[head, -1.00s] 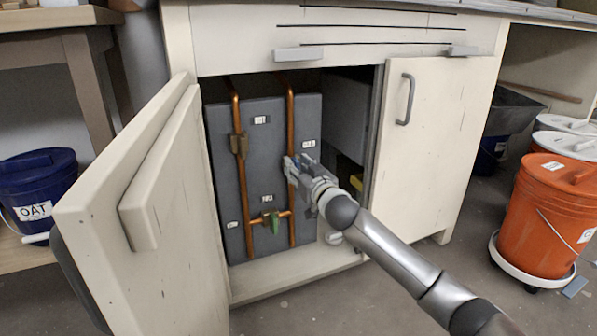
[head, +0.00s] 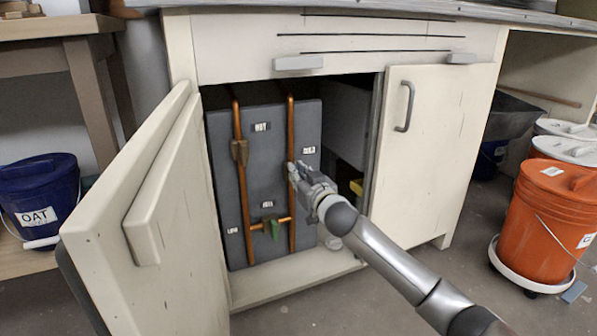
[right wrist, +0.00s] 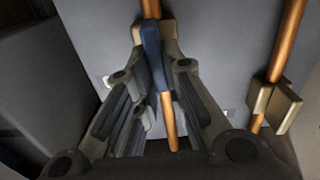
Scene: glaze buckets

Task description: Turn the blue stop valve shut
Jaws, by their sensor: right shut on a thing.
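The blue stop valve (right wrist: 152,55) has a dark blue lever on a brass body on the right copper pipe (head: 291,125). In the right wrist view the lever lies roughly along the pipe, slightly tilted. My right gripper (right wrist: 161,66) is shut on the lever, with a finger on each side. In the head view my right gripper (head: 293,172) reaches into the cabinet from the right and hides the valve. My left gripper is not in view.
The open cabinet door (head: 150,215) stands at the left, the closed door (head: 432,150) at the right. An orange bucket (head: 548,225) stands far right.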

